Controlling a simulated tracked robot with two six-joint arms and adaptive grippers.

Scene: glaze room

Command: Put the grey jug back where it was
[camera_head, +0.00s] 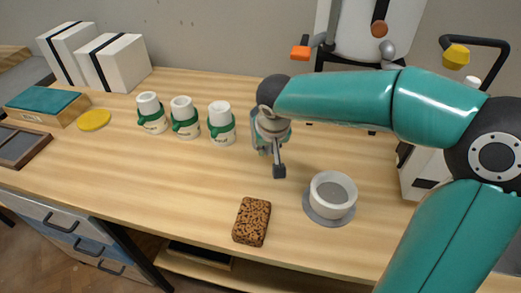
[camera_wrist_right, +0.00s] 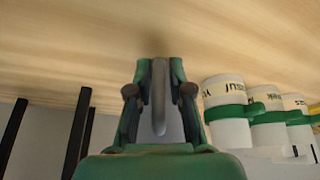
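The grey jug is mostly hidden. In the right wrist view a narrow, rounded grey part of it, which looks like its handle (camera_wrist_right: 160,100), stands between the two green fingers of my right gripper (camera_wrist_right: 158,75). The fingers are drawn in close on both sides of it. In the head view my right gripper (camera_head: 270,135) is above the middle of the table, right of the white and green mugs, and its wrist covers what it holds. Whether the jug touches the table cannot be told. My left gripper is not in view.
Several white and green mugs (camera_head: 182,118) stand in a row left of the gripper. A white pot (camera_head: 333,190) on a grey disc (camera_head: 318,214) and a brown sponge-like block (camera_head: 252,221) are nearer the front edge. The wooden table (camera_head: 150,180) is clear at front left.

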